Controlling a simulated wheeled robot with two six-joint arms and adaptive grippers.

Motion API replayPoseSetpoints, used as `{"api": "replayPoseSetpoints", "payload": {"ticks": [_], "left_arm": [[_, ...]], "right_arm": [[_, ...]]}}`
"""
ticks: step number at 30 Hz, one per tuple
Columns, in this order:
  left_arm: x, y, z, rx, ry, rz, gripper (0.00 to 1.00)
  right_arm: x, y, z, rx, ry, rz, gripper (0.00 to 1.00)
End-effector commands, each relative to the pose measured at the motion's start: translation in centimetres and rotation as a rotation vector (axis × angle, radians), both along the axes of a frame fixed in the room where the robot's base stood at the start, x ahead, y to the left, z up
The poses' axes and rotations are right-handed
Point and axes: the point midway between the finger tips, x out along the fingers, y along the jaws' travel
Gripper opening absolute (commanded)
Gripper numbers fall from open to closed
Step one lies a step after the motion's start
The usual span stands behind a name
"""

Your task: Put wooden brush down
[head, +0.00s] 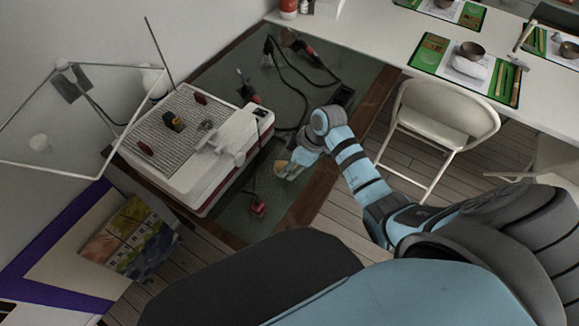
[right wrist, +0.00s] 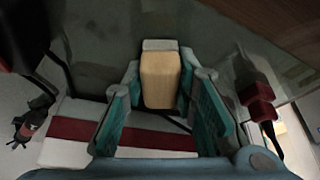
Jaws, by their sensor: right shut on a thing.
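The wooden brush (right wrist: 160,80) shows in the right wrist view as a pale wooden block with a light grey end, between the two teal fingers. My right gripper (right wrist: 160,100) is shut on it. In the head view my right gripper (head: 286,171) is over the dark glass-topped table, just right of the white and red machine, with a bit of tan brush (head: 280,165) at its tip. I cannot tell whether the brush touches the table top. My left gripper is not in view.
The white and red machine (head: 185,135) with a grid top fills the table's left part. Red-handled tools (head: 258,207) and black cables (head: 290,75) lie on the dark glass (head: 300,105). A cream folding chair (head: 440,120) stands at the right, by a white table with green mats (head: 430,60).

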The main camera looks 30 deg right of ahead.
Motion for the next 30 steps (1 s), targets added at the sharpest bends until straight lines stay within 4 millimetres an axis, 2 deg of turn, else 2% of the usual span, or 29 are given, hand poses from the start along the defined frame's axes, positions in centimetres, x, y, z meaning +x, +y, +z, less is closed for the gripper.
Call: {"api": "replayPoseSetpoints", "payload": {"ticks": [17, 18, 21, 30], "left_arm": [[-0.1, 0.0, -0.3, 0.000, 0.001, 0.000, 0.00], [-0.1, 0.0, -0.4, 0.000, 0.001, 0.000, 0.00], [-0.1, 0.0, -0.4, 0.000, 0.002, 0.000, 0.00], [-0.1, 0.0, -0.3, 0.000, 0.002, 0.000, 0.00]], "right_arm": [[-0.3, 0.0, -1.5, 0.001, 0.011, -0.001, 0.00], [-0.4, 0.0, -1.5, 0.001, 0.012, -0.001, 0.29], [-0.4, 0.0, -1.5, -0.001, 0.014, -0.001, 0.45], [-0.4, -0.2, -1.4, -0.004, 0.012, -0.004, 0.46]]}}
